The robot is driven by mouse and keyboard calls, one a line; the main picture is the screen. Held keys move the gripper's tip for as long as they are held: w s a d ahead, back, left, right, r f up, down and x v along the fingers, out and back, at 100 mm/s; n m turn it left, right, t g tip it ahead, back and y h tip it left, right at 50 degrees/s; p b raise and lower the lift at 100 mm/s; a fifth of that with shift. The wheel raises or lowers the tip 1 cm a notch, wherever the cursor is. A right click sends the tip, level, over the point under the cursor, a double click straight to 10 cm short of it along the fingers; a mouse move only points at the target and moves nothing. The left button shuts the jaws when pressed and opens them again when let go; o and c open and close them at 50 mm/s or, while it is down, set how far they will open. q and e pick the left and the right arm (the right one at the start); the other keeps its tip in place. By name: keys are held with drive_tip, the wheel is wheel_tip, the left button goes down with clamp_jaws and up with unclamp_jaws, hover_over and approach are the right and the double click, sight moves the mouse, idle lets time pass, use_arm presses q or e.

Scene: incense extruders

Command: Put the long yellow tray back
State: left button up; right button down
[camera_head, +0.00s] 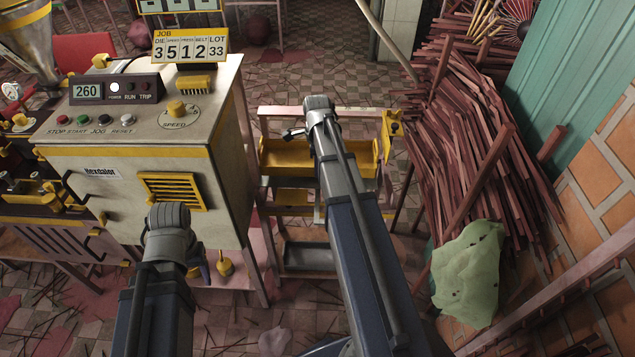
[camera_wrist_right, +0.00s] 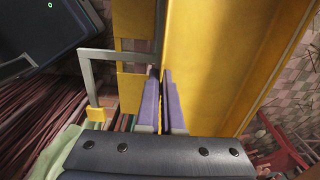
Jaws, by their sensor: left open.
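The long yellow tray (camera_head: 285,160) lies crosswise at the upper level of a pinkish rack, partly hidden behind my right arm. I cannot tell whether it rests on the rack. My right gripper (camera_head: 297,133) is at the tray's upper edge, mostly hidden by its wrist. In the right wrist view the two purple fingers (camera_wrist_right: 162,80) are close together on a thin wall of the yellow tray (camera_wrist_right: 230,60). My left gripper (camera_head: 203,268) is low in front of the machine cabinet, largely hidden by my left wrist; it is open and nothing shows in it.
The machine cabinet (camera_head: 130,130) with its control panel stands left of the rack (camera_head: 275,113). A grey tray (camera_head: 305,257) sits low in the rack. Piled reddish sticks (camera_head: 480,140) and a green sack (camera_head: 468,272) crowd the right side. Sticks litter the tiled floor.

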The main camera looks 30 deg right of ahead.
drive_tip(key=shift+f+b, duration=1.9)
drive_tip(key=shift+f, duration=0.2)
drive_tip(key=c, duration=1.1)
unclamp_jaws()
drive_tip(key=shift+r, duration=0.1)
wheel_tip(320, 180, up, 12)
drive_tip(key=p, duration=1.2)
drive_tip(key=shift+r, duration=0.2)
drive_tip(key=shift+a+f, duration=0.1)
